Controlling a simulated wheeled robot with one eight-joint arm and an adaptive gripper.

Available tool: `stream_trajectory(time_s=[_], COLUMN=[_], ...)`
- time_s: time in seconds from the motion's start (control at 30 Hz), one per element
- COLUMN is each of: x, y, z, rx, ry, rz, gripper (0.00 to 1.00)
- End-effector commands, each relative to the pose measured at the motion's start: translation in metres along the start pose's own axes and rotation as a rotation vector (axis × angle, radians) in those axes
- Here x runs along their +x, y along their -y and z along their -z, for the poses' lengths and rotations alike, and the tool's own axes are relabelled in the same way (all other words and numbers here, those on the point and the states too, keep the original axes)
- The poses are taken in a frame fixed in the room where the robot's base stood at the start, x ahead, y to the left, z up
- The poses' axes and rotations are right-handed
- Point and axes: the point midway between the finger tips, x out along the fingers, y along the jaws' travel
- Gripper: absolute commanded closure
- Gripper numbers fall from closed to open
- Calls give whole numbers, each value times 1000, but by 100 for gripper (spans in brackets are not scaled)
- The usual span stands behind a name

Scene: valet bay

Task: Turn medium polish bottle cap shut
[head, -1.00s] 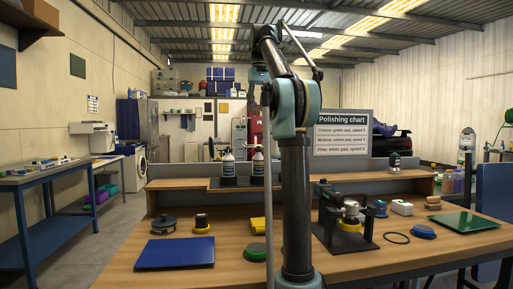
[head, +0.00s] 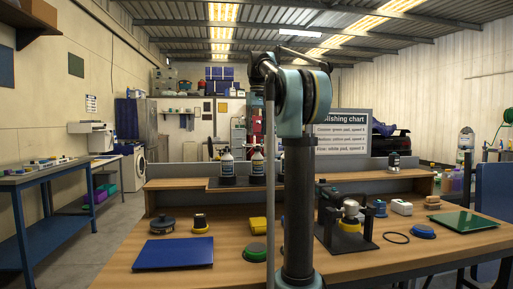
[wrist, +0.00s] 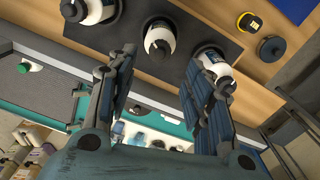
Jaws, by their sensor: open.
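Three white bottles with dark caps stand in a row on a dark mat. In the wrist view they are the left bottle (wrist: 110,10), the middle bottle (wrist: 158,33) and the right bottle (wrist: 213,60). Two show in the head view, the left one (head: 227,166) and the one beside it (head: 257,165); my arm partly hides the third. I cannot read which label is medium. My gripper (wrist: 162,66) is open and empty in the wrist view. The middle bottle shows between its fingers, apart from them; the right finger overlaps the right bottle in the picture.
The bottles' mat (head: 214,184) lies on a raised wooden shelf behind the bench. A polishing chart (head: 343,130) stands behind. The bench holds a blue panel (head: 172,253), a green panel (head: 463,221), a black stand (head: 343,238) and several pads.

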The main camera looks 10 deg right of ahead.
Motion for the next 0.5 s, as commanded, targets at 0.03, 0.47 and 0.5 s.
stream_trajectory(time_s=[0.03,0.47,0.5], x=[9,62,64], y=[0,-1,-1], z=[0,-1,-1], rx=[0,1,1], ry=[0,0,0], rz=[0,0,0], gripper=[53,53,53])
